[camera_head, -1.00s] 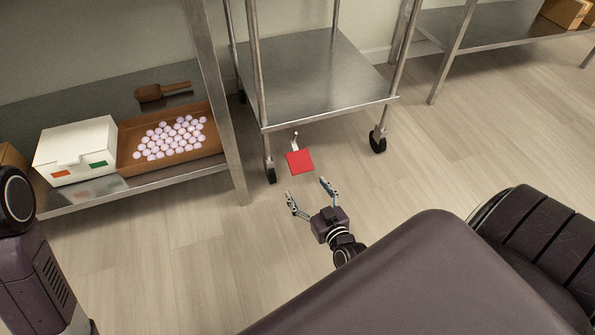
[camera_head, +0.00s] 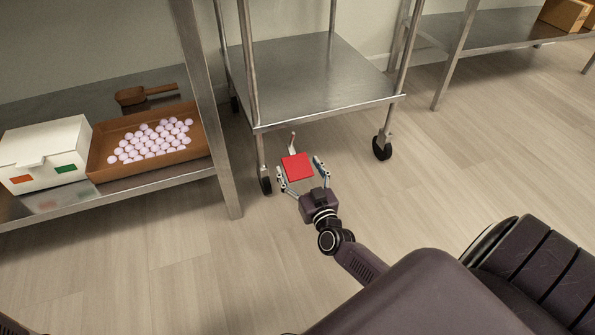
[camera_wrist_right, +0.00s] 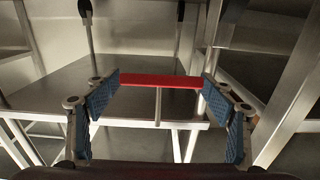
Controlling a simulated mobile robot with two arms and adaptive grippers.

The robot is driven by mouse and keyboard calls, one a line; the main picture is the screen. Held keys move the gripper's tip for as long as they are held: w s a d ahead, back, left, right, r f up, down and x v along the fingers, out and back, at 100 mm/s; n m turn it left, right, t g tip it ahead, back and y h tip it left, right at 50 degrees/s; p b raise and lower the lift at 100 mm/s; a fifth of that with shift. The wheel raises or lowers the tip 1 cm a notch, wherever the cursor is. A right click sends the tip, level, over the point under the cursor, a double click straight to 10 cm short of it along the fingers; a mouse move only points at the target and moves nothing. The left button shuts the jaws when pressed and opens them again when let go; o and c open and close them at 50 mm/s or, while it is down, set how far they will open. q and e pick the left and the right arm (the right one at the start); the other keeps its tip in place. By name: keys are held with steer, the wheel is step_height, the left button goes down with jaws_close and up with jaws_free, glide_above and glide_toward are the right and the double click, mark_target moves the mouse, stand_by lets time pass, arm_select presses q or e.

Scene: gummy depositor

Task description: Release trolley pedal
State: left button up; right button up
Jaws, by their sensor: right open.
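The trolley (camera_head: 320,90) is a metal cart with a low shelf and dark casters. Its red pedal (camera_head: 297,167) sticks out from the front edge on a thin light bracket. My right gripper (camera_head: 299,174) is open, with one finger on each side of the pedal. In the right wrist view the red pedal (camera_wrist_right: 160,81) spans the space between the blue fingertips, with its ends close to both pads. I cannot tell whether the fingers touch it. My left gripper is not in view.
At left, a steel shelf holds a brown tray (camera_head: 102,178) of pale balls, a white box (camera_head: 40,150) and a brown scoop (camera_head: 130,96). The trolley's front casters (camera_head: 382,148) stand on the floor. Floor to the right is clear.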

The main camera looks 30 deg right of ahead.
steer(key=shift+w+d, duration=0.1)
steer(key=shift+w, duration=0.4)
steer(key=shift+c, duration=0.5)
